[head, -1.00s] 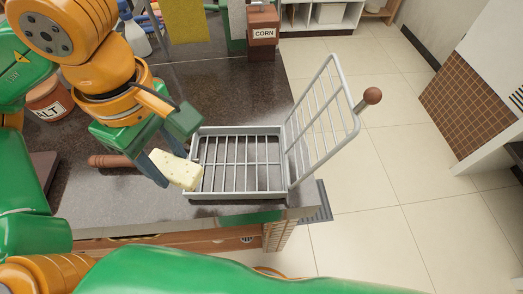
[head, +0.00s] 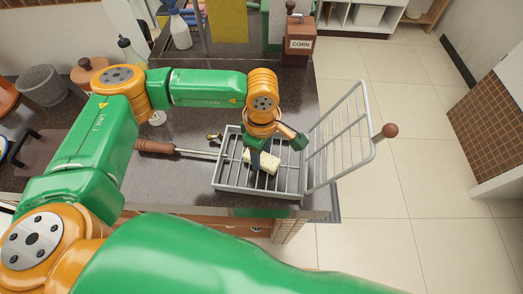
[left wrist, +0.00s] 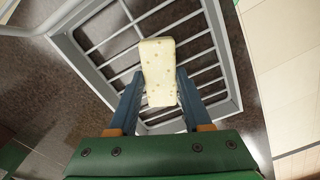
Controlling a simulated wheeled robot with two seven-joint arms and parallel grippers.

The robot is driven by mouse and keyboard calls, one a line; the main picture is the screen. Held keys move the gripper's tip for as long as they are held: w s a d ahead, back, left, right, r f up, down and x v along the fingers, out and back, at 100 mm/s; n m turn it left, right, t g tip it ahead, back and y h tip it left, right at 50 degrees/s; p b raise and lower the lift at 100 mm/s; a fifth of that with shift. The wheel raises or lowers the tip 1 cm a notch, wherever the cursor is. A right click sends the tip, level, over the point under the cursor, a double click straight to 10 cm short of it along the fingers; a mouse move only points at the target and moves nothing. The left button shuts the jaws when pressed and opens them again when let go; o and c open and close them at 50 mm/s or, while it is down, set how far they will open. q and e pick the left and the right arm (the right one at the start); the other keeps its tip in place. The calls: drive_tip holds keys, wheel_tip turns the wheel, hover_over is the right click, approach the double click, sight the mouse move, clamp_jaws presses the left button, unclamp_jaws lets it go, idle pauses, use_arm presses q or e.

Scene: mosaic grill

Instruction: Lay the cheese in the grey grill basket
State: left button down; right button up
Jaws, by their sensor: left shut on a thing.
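The cheese (head: 262,160) is a pale yellow block with small holes. My left gripper (head: 265,163) is shut on it and holds it over the middle of the grey grill basket (head: 216,180). In the left wrist view the cheese (left wrist: 158,70) sits between both fingers (left wrist: 158,92), with the basket bars (left wrist: 120,45) behind it. I cannot tell whether the cheese touches the bars. The basket's grid lid (head: 340,140) stands open on the right, with a brown knob (head: 390,130). My right gripper is not in view.
The floor is clear to the right.

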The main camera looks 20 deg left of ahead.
sight(262, 158)
use_arm(q)
drive_tip(key=shift+f, duration=0.2)
drive_tip(key=shift+c, duration=1.7)
unclamp_jaws()
drive_tip(key=shift+r, duration=0.1)
drive_tip(key=shift+r, duration=0.35)
wheel_tip(262, 158, up, 12)
drive_tip(key=b, duration=0.3)
drive_tip(key=shift+f, duration=0.15)
